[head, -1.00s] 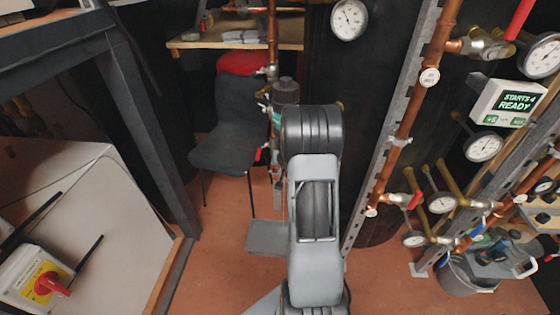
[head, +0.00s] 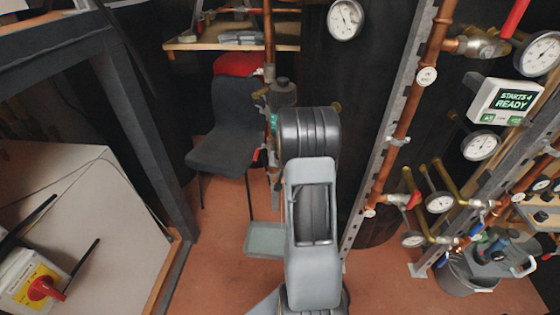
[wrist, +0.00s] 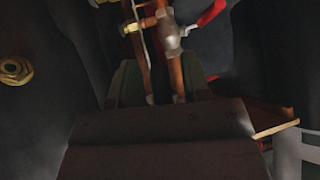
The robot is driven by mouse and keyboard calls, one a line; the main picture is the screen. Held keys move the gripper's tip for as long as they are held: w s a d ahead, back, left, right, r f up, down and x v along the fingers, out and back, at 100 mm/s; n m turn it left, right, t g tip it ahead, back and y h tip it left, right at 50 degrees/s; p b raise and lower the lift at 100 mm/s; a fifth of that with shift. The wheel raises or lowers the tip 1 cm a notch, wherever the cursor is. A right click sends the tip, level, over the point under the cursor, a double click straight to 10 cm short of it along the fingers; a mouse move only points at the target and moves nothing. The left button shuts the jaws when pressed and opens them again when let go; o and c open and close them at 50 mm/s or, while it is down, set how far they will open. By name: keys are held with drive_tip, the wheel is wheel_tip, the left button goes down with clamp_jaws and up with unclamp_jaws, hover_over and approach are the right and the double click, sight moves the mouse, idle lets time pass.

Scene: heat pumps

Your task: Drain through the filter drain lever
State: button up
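In the head view, a vertical copper pipe line with a grey filter body (head: 283,92) stands behind my arm, which hides much of it. A small red lever (head: 256,155) shows at its left edge. In the wrist view, a metal valve (wrist: 167,30) sits on copper pipes, with a red lever (wrist: 212,12) to its upper right. I cannot tell if this is the drain lever. My gripper (wrist: 160,82) points towards these pipes; its two dark fingers look apart, with the pipes seen between them. No contact with a lever shows. The head view hides my gripper behind the arm.
A dark chair (head: 228,125) stands left of the filter line. A flat grey-green tray-like thing (head: 265,240) is low beside my arm. A metal rail (head: 391,130) with copper pipes and gauges stands right. A brass fitting (wrist: 15,70) shows left in the wrist view.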

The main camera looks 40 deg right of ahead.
drive_tip(key=p+v, duration=0.5)
drive_tip(key=v, duration=0.9)
drive_tip(key=shift+d, duration=0.1)
idle(0.3)
drive_tip(key=s+f+g, duration=0.2)
drive_tip(key=s+g, duration=0.2)
drive_tip(key=s, duration=0.1)
drive_tip(key=s+a+r+n+y+p, duration=0.2)
drive_tip(key=a+r+p, duration=0.5)
drive_tip(key=a+r, duration=0.5)
drive_tip(key=s+a+r+n+y+p, duration=0.2)
drive_tip(key=s+a+r+n+p, duration=0.3)
drive_tip(key=a+r, duration=0.8)
drive_tip(key=shift+s+a+r+g+p, duration=0.2)
drive_tip(key=shift+s+r+g+p, duration=0.25)
drive_tip(key=shift+r+p, duration=0.55)
drive_tip(key=shift+f, duration=0.15)
idle(2.0)
